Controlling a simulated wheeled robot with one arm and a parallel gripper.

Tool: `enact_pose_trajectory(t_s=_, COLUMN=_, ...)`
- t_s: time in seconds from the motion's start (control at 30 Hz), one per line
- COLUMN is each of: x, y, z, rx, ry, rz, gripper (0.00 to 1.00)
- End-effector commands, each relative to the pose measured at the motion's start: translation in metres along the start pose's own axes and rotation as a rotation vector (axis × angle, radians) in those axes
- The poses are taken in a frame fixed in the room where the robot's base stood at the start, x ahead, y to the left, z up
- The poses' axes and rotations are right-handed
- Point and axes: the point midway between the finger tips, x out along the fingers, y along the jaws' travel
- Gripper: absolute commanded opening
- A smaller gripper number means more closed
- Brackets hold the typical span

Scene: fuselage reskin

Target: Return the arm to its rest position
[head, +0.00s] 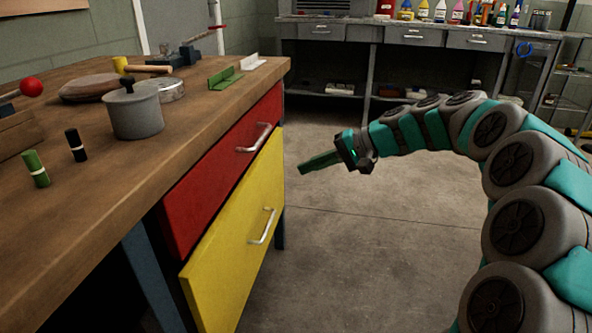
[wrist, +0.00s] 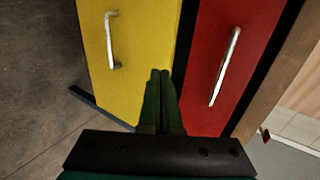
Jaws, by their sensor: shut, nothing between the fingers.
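My arm curves in from the right of the head view, and my gripper (head: 303,167) hangs in the open air to the right of the workbench. Its green fingers point left toward the drawers and are closed together with nothing between them. In the wrist view the shut fingers (wrist: 160,75) point at the drawer fronts. The yellow drawer (wrist: 135,50) and the red drawer (wrist: 230,60) lie ahead of them. The gripper appears apart from both drawer handles.
The wooden workbench (head: 90,215) carries a grey pot (head: 135,113), a green cylinder (head: 36,170), a black cylinder (head: 76,146) and a green bracket (head: 224,80). A grey back bench (head: 420,38) holds several bottles. The concrete floor (head: 370,230) between is clear.

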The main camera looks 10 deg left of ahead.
Motion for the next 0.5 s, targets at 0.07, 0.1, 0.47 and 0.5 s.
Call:
enact_pose_trajectory(t_s=0.07, x=-0.004, y=-0.001, z=0.003, rx=-0.002, ry=-0.002, rz=0.005, gripper=0.00)
enact_pose_trajectory(t_s=0.1, x=-0.005, y=-0.001, z=0.008, rx=-0.005, ry=-0.007, rz=0.013, gripper=0.00)
enact_pose_trajectory(t_s=0.47, x=-0.016, y=0.022, z=0.134, rx=-0.062, ry=-0.116, rz=0.275, gripper=0.00)
enact_pose_trajectory(t_s=0.5, x=-0.019, y=0.028, z=0.149, rx=-0.069, ry=-0.124, rz=0.314, gripper=0.00)
